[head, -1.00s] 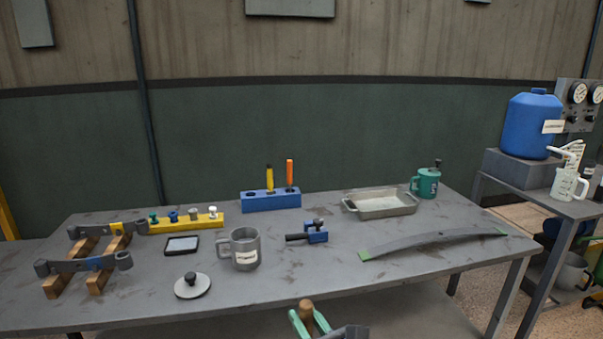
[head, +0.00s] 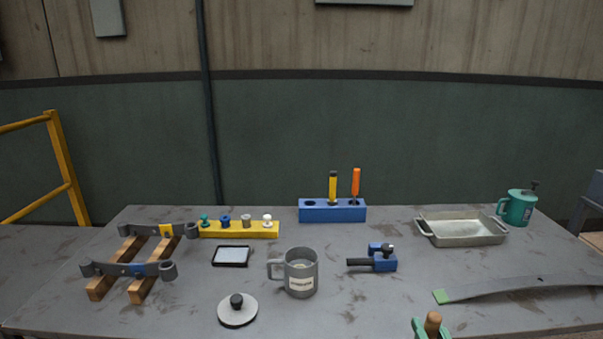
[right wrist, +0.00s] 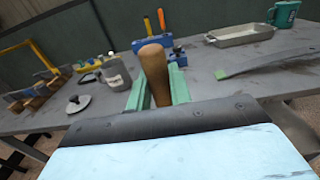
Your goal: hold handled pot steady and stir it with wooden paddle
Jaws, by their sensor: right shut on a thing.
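The handled pot, a grey mug-like pot with a white label (head: 301,273), stands upright on the table with its handle to the left. It also shows in the right wrist view (right wrist: 115,74). My right gripper (head: 432,325) has green fingers and is at the bottom edge of the head view, in front of the table. It is shut on the wooden paddle (right wrist: 154,72), whose rounded brown end sticks up between the fingers. The rest of the paddle is hidden. The gripper is to the right of the pot and apart from it. My left gripper is not in view.
A round lid with a black knob (head: 237,310) lies left of the pot. A blue clamp (head: 382,258) lies to its right, and a long grey leaf spring (head: 530,286) farther right. A blue holder (head: 315,212), a metal tray (head: 462,230) and a green can (head: 518,207) stand behind.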

